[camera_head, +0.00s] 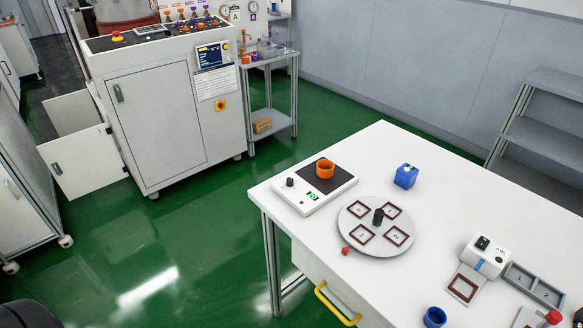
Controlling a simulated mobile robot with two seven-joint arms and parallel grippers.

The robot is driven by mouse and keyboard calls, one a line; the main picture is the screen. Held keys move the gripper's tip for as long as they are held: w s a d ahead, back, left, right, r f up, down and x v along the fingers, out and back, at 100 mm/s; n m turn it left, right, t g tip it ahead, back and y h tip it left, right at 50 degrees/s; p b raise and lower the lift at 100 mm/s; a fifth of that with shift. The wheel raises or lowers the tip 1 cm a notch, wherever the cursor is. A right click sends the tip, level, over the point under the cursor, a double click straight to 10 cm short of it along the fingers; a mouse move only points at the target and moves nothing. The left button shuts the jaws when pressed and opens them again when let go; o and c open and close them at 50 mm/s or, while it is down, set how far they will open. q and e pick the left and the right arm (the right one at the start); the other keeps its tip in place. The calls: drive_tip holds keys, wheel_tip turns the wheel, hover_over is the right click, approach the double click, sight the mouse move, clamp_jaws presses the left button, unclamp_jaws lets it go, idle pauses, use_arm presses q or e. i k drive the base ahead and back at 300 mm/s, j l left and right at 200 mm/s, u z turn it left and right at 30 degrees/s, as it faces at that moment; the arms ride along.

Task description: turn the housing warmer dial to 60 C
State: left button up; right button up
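A flat white device that looks like the housing warmer (312,205) sits at the near left corner of the white table. It has a dark square plate (335,184) with an orange ring-shaped housing (325,169) on it. A black dial (289,182) stands on its left side, beside a small green display (311,196). The dial's setting and the display's reading are too small to make out. Neither of my grippers shows in this view.
A round turntable (351,238) with numbered square frames, a blue block (405,176), a white machine (485,256) and a blue cup (434,317) share the table (480,190). A yellow handle (337,304) sticks out in front. A control cabinet (160,115) stands beyond green floor.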

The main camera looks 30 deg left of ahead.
sight(290, 181)
drive_tip(key=i+j+z, duration=0.1)
drive_tip(key=j, duration=0.35)
drive_tip(key=i+j+z, duration=0.1)
drive_tip(key=j, duration=0.4)
drive_tip(key=i+j, duration=0.1)
drive_tip(key=j, duration=0.5)
drive_tip(key=i+j, duration=0.1)
drive_tip(key=j, duration=0.55)
drive_tip(key=i+j+z, duration=0.1)
drive_tip(key=j, duration=0.5)
